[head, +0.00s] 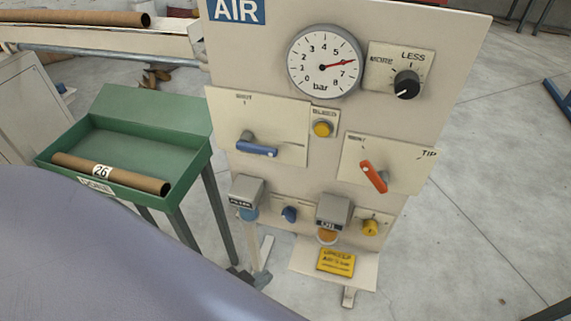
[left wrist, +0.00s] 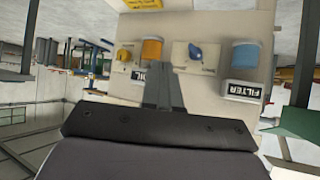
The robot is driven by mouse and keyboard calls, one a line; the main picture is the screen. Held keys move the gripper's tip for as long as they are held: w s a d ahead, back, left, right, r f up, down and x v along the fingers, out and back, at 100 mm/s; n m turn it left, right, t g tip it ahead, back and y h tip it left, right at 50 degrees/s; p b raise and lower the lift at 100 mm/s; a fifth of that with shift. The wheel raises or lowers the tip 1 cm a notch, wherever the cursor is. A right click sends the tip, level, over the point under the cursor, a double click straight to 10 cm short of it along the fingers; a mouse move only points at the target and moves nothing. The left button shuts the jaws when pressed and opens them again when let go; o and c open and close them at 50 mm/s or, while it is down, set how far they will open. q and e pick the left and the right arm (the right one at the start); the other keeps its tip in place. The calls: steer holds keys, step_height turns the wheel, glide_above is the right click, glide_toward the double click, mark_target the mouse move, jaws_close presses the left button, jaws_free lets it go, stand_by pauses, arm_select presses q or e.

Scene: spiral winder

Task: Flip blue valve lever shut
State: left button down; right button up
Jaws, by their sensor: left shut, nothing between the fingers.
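A blue lever (head: 257,149) lies nearly level, pointing right from its pivot, on the upper left plate of the air panel (head: 270,60). A smaller blue knob (head: 289,214) sits lower, between the filter and the orange-bowled unit. This knob also shows in the left wrist view (left wrist: 196,53). My left gripper (left wrist: 163,68) is shut and empty. In the left wrist view its fingers point at the lower part of the panel, apart from the large blue lever, which is outside that view. In the head view the fingers are hard to make out. My right gripper is not in view.
A red-orange lever (head: 374,177), a yellow button (head: 322,129), a gauge (head: 325,61) and a black dial (head: 406,84) share the panel. A green tray (head: 155,105) with a cardboard tube (head: 110,174) stands at left. The floor right of the panel is clear.

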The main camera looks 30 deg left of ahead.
arm_select(q)
steer(key=shift+s, duration=0.15)
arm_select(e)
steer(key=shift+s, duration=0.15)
arm_select(q)
steer(key=w+d+n+t+h+b, duration=0.2)
steer(key=w+n+t+b, duration=0.6)
steer(key=w+n+b, duration=0.5)
steer(key=a+n+t+y+b, duration=0.3)
steer(key=a+n+y+b, duration=0.1)
steer(key=n, duration=1)
steer(key=s+a+r+n+t+y+b, duration=0.1)
steer(key=a+n+t+y+b, duration=0.3)
steer(key=n, duration=1)
steer(key=y+b, duration=0.2)
steer(key=shift+r+t+y+b, duration=0.3)
steer(key=shift+y+b, duration=0.05)
steer(key=shift+y, duration=0.05)
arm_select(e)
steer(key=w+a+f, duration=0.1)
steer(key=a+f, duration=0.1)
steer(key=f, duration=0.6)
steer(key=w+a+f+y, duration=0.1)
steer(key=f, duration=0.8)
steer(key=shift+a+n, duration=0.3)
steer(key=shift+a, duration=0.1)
arm_select(q)
steer(key=shift+a, duration=0.1)
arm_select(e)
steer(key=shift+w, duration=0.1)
